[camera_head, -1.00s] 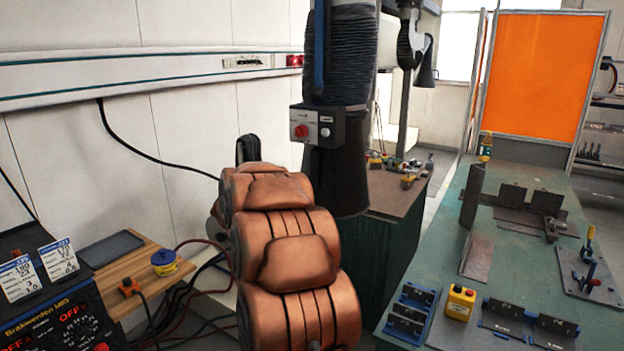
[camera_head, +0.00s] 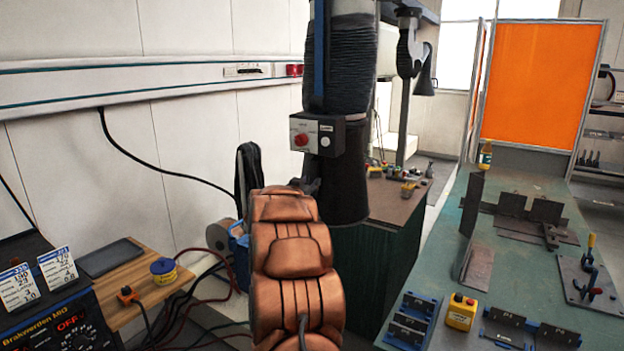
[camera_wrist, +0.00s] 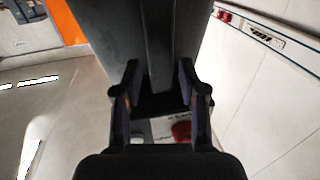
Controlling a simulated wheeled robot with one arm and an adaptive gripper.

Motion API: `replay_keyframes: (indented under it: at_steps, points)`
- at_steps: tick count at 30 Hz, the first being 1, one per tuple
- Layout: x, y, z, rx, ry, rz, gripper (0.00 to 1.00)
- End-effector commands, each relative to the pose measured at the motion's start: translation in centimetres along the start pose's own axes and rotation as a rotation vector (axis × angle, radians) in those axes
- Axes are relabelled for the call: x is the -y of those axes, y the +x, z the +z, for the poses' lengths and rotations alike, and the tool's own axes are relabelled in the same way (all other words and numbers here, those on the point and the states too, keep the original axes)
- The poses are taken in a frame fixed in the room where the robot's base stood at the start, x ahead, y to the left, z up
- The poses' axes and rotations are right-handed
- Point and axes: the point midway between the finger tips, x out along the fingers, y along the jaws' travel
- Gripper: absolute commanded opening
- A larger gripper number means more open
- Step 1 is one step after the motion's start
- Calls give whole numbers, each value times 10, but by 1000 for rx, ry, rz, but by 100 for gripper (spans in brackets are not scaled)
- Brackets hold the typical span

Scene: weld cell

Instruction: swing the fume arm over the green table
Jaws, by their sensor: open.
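The fume arm (camera_head: 342,70) hangs left of the green table (camera_head: 440,262), as a black ribbed hose ending in a dark hood (camera_head: 345,190). A control box (camera_head: 318,134) with a red knob and a white button is on its front. In the wrist view the dark hood (camera_wrist: 150,40) fills the top middle, and part of the box (camera_wrist: 158,130) shows low between the fingers. My gripper (camera_wrist: 160,95) is open, its fingers on either side of the dark fume arm part. I cannot tell whether they touch it. In the head view my arm mostly hides my gripper.
Steel plates (camera_head: 515,212), a toggle clamp (camera_head: 590,280), a yellow button box (camera_head: 461,312) and blue fixtures (camera_head: 410,320) stand on the green table. A darker bench (camera_head: 395,195) is behind the hood. An orange screen (camera_head: 535,80) stands at the back. Cables and a welder (camera_head: 60,310) are at left.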

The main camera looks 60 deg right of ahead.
Motion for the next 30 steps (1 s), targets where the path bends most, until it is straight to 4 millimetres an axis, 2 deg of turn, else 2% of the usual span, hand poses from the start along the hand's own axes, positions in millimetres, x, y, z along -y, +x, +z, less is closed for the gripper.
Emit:
replay_keyframes:
  at_steps: [7, 18, 30]
  points:
    - [0, 22, 0, 1, 0, -1, 41]
    - [0, 26, 1, 2, -1, -2, 40]
    - [1, 26, 0, 1, 0, -2, 0]
